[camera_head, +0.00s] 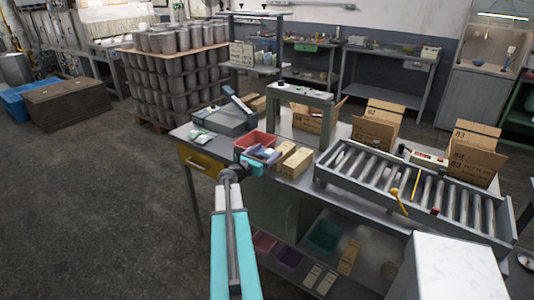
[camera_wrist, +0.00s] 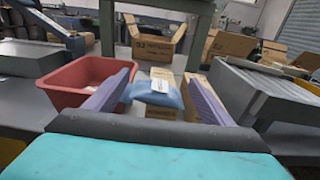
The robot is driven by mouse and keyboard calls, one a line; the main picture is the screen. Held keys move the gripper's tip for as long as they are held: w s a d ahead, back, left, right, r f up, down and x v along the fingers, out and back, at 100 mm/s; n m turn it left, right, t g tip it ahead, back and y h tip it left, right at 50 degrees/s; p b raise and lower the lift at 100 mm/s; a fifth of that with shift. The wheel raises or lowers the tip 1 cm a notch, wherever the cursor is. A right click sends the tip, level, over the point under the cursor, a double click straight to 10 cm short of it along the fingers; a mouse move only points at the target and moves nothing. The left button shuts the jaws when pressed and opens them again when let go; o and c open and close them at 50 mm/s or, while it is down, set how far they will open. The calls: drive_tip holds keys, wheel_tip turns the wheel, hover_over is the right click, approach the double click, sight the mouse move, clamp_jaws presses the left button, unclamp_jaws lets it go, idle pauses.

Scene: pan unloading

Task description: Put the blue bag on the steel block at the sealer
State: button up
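The blue bag (camera_wrist: 153,95) with a white label sits between the two purple fingers of my gripper (camera_wrist: 158,88) in the wrist view. It fills the gap from finger to finger, and my gripper appears shut on it. In the head view my gripper (camera_head: 261,156) is over the front edge of the workbench, beside the red bin; the bag (camera_head: 264,152) is small and partly covered there. The sealer (camera_head: 224,119), grey with a raised lever, stands at the bench's left back. A grey flat-topped block (camera_wrist: 28,58) shows at the upper left of the wrist view.
A red bin (camera_head: 252,141) stands just behind my gripper. Small cardboard boxes (camera_head: 296,162) stand to its right. A roller conveyor (camera_head: 400,185) fills the bench's right side. A green-grey stand (camera_head: 299,95) rises behind. Small packs (camera_head: 202,137) lie before the sealer.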

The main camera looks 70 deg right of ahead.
drive_tip(key=shift+r, duration=0.2)
drive_tip(key=shift+r+p, duration=0.45)
drive_tip(key=shift+p, duration=0.1)
drive_tip(key=b+v, duration=0.3)
drive_tip(key=v, duration=0.9)
drive_tip(key=shift+f, duration=0.15)
idle(0.4)
drive_tip(key=w+a+f+m+t+y, duration=0.1)
drive_tip(key=w+a+f+m+y, duration=0.4)
drive_tip(key=a+f, duration=0.8)
drive_tip(key=w+a+f+m+t+y, duration=0.15)
drive_tip(key=w+a+f, duration=0.45)
drive_tip(key=a+f, duration=0.7)
drive_tip(key=s+a+f+m+g+y, duration=0.1)
drive_tip(key=s+a+f+m+y, duration=0.15)
drive_tip(key=a+f, duration=0.9)
drive_tip(key=s+a+f+m+y, duration=0.2)
drive_tip(key=a+f+y, duration=0.2)
drive_tip(key=a+f, duration=0.75)
drive_tip(key=s+a+f+m+g+y, duration=0.1)
drive_tip(key=s+a+m+y, duration=0.1)
drive_tip(key=s+a, duration=0.3)
drive_tip(key=s+a+f+m+g+y, duration=0.1)
drive_tip(key=s+a, duration=0.5)
drive_tip(key=a, duration=0.8)
drive_tip(key=shift+m+g+y, duration=0.35)
drive_tip(key=shift+m+y, duration=0.05)
drive_tip(key=shift+m, duration=0.1)
